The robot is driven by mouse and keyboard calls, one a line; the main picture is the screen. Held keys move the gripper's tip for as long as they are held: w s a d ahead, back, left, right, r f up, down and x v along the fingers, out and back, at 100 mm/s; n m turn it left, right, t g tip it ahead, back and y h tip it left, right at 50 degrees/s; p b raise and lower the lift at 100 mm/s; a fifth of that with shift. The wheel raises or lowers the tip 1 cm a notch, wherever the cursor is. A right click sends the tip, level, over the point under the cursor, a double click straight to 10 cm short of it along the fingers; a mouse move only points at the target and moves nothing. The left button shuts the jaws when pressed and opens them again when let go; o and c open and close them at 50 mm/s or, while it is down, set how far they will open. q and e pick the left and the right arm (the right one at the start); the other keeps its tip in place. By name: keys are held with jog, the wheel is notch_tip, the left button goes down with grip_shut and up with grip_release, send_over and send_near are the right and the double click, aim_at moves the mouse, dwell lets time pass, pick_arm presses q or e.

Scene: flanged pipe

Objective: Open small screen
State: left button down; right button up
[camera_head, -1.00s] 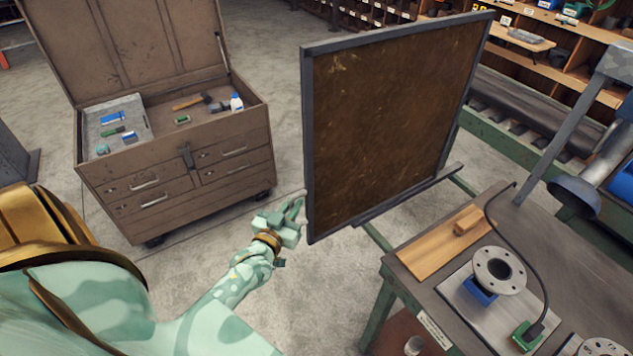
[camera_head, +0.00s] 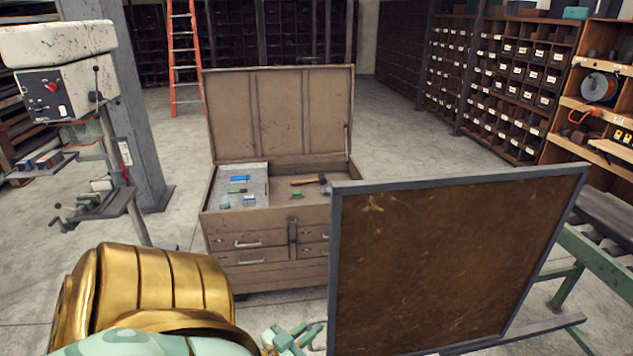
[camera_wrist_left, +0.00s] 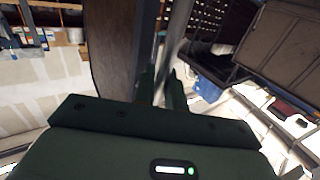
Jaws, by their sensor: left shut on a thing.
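The small screen is a brown, stained panel in a dark grey frame (camera_head: 455,265). It stands upright at the lower right of the head view, and its lower edge is partly cut off. My left gripper (camera_head: 312,335) is at the screen's left edge, low in the head view. In the left wrist view my left fingers (camera_wrist_left: 161,88) are shut on the frame's edge, with the brown panel (camera_wrist_left: 115,45) rising beside them. The exact contact is dark there. My right gripper is not in view.
A brown tool chest (camera_head: 270,235) with its lid up stands behind the screen. A drill press (camera_head: 75,110) stands at the left, beside a grey post. A green roller conveyor (camera_head: 590,250) runs at the right. Concrete floor is open between chest and shelves.

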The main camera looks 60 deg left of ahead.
pick_arm(q)
jog(key=shift+f, duration=0.1)
jog(key=c, duration=1.8)
grip_release()
jog(key=s+d+b, duration=0.1)
jog(key=s, duration=0.4)
jog(key=s+d, duration=0.1)
jog(key=s, duration=0.4)
jog(key=s+d+b, duration=0.1)
jog(key=s, duration=0.5)
jog(key=shift+d+b, duration=0.15)
jog(key=shift+b, duration=0.15)
jog(key=shift+f, duration=0.1)
